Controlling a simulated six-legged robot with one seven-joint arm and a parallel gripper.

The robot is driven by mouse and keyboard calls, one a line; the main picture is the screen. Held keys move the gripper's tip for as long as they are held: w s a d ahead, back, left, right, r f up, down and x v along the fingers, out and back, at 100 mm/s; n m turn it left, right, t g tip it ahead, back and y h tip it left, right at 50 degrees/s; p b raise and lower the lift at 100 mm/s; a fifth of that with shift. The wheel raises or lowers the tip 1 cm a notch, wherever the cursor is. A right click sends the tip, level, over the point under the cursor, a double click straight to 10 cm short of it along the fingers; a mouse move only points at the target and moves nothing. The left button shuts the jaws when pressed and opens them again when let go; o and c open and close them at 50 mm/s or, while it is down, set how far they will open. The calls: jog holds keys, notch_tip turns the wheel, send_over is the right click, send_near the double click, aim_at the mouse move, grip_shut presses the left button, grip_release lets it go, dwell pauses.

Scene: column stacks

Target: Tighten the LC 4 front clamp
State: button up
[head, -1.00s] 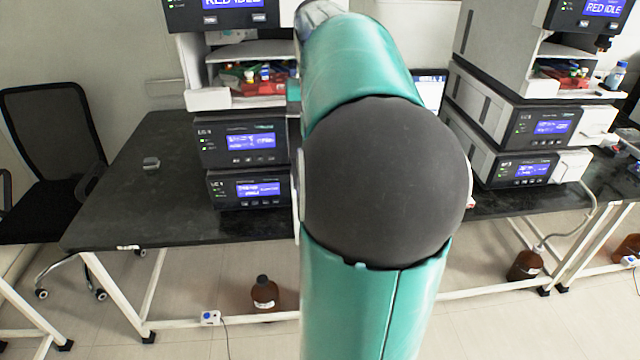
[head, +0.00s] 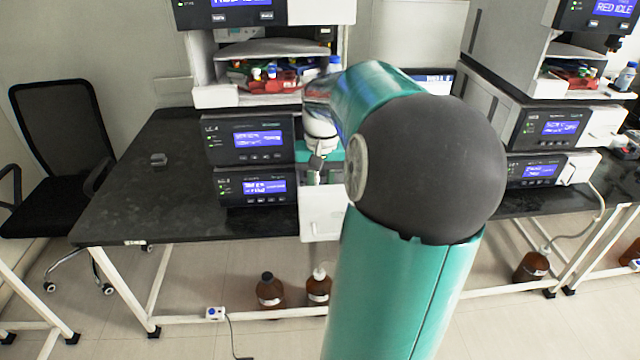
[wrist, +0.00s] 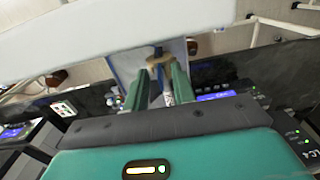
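The LC 4 module (head: 222,146) is in the left stack in the head view; its LC4 label shows sideways at the right of the wrist view (wrist: 292,155). My gripper (wrist: 157,88) has two green fingers standing apart, pointing at the module's front right. Between and beyond them I see a slim white-and-blue column (wrist: 167,97) and a tan, ring-like piece (wrist: 160,62) that looks like the clamp. Contact with either cannot be told. In the head view my arm partly hides this area, and the clamp cannot be made out there.
A white panel (head: 322,214) projects at the stack's lower right. A tray of coloured-cap vials (head: 265,73) sits above the LC 4 module. The black bench (head: 120,200) is mostly clear at left. A second stack (head: 550,128) stands at right. Brown bottles (head: 269,290) stand on the floor.

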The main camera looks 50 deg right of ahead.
grip_shut()
jog(key=shift+d, duration=0.1)
dwell(0.3)
jog(key=t+y, duration=0.1)
jog(key=s+t+y, duration=0.1)
jog(key=d+t+y, duration=0.1)
jog(key=shift+s+d+f+t, duration=0.1)
jog(key=shift+s+f+t, duration=0.15)
jog(key=shift+f+t, duration=0.05)
jog(key=shift+s+d+f+t+y, duration=0.25)
jog(key=shift+t+y, duration=0.45)
jog(key=shift+s+d+f+t+y, duration=0.2)
jog(key=shift+s+t+y, duration=0.05)
jog(key=shift+t+y, duration=0.45)
grip_release()
